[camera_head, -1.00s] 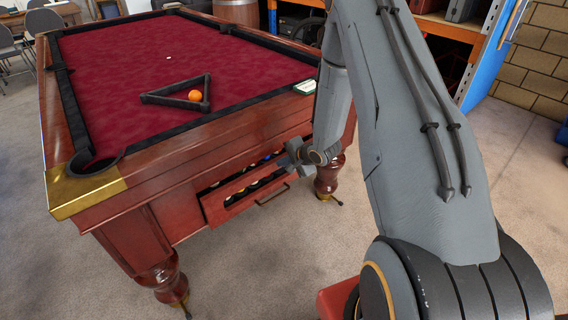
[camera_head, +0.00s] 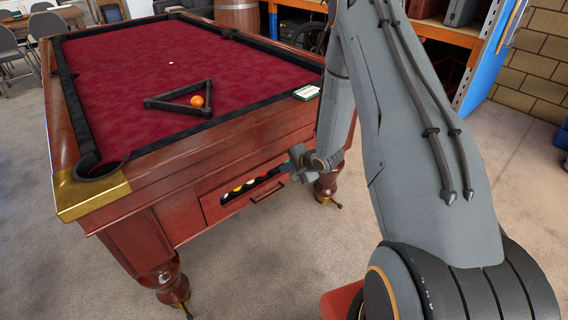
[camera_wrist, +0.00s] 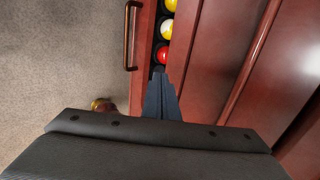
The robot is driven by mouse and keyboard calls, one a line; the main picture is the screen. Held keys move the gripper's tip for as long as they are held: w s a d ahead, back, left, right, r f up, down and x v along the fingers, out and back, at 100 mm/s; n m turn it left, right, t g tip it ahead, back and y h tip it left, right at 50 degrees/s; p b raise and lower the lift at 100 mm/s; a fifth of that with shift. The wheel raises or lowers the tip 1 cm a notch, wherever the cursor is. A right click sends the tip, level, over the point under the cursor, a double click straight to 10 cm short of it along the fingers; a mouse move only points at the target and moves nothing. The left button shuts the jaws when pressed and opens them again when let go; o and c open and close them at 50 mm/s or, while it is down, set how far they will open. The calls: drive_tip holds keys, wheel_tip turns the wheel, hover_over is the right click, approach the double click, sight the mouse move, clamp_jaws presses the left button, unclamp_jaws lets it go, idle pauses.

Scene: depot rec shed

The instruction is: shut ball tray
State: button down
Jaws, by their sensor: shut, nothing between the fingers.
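The ball tray (camera_head: 235,207) is a reddish-brown wooden drawer in the end of the pool table, partly open, with coloured balls showing in its gap. Its metal handle (camera_head: 267,193) is on the front, and also shows in the wrist view (camera_wrist: 128,38). In the wrist view the tray front (camera_wrist: 143,45) lies left of the balls; a red ball (camera_wrist: 161,55) and a yellow-and-white ball (camera_wrist: 167,30) are visible. My gripper (camera_head: 293,170) is shut and empty at the tray's right end. Its fingertips (camera_wrist: 160,80) appear against the tray's end; contact is unclear.
The pool table (camera_head: 160,172) stands on thick turned legs. A black triangle rack (camera_head: 165,104) and an orange ball (camera_head: 197,101) lie on its red cloth. Carpet (camera_head: 245,270) in front of the table is clear. An orange-beamed shelf (camera_head: 455,35) stands behind on the right.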

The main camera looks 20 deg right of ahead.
drive_tip(key=s+r+t+y+b, duration=0.1)
drive_tip(key=s+r+b, duration=0.3)
drive_tip(key=s+b, duration=0.4)
drive_tip(key=t+b, duration=0.1)
drive_tip(key=b, duration=0.3)
drive_tip(key=shift+d+r+b, duration=0.25)
drive_tip(key=shift+b, duration=0.05)
drive_tip(key=b, duration=0.1)
approach(267, 164)
wheel_tip(267, 164, down, 3)
drive_tip(key=w, duration=0.1)
drive_tip(key=w+a, duration=0.1)
drive_tip(key=w, duration=0.1)
drive_tip(key=shift+w+a+f+b, duration=0.2)
drive_tip(key=shift+w+a+b, duration=0.1)
drive_tip(key=shift+w+a, duration=0.2)
drive_tip(key=shift+w, duration=0.3)
drive_tip(key=shift+w, duration=0.1)
